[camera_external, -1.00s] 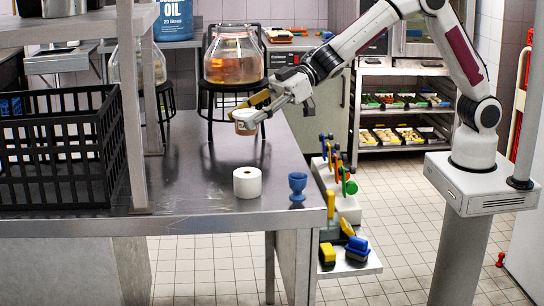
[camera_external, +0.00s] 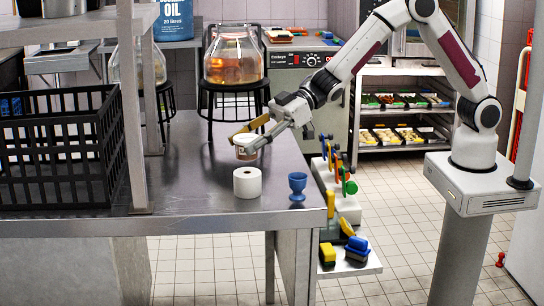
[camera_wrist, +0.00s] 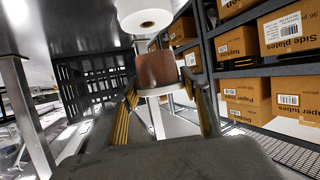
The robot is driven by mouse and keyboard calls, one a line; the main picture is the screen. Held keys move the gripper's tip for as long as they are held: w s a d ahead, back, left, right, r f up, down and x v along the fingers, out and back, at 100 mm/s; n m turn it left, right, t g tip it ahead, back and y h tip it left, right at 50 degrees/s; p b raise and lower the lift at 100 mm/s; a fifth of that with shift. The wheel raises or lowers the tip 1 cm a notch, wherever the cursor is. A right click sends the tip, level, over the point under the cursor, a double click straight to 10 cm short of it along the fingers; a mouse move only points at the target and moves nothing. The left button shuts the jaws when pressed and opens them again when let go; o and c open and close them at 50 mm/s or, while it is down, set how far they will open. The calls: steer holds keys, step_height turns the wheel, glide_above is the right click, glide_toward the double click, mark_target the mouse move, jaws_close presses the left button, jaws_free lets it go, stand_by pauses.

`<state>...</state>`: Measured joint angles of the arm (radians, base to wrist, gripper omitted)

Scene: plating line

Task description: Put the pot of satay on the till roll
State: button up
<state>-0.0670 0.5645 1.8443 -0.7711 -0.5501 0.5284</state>
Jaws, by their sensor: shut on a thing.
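The pot of satay (camera_external: 245,153), a small brown tub with a pale band, is held in my gripper (camera_external: 247,141) above the steel bench. In the wrist view the brown pot (camera_wrist: 156,72) shows between the two fingers of my gripper (camera_wrist: 160,92). The till roll (camera_external: 247,184), a white cylinder with a small hole in its top, stands upright on the bench. The pot appears just above and behind it, apart from it. The roll also shows in the wrist view (camera_wrist: 144,19) at the top, beyond the pot.
A blue egg cup (camera_external: 298,186) stands right of the roll, near the bench's corner. A black crate (camera_external: 60,150) is at the left. A glass jar (camera_external: 234,58) on a black stand is behind. The bench left of the roll is clear.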

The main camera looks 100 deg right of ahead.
steer(key=shift+f, duration=0.1)
steer(key=shift+f, duration=1.75)
steer(key=shift+f, duration=0.1)
steer(key=o, duration=1.1)
steer(key=shift+o, duration=0.2)
steer(key=shift+s+d+r, duration=0.25)
steer(key=shift+s+r, duration=0.1)
steer(key=shift+s, duration=0.05)
steer(key=v, duration=1.1)
steer(key=shift+f, duration=0.1)
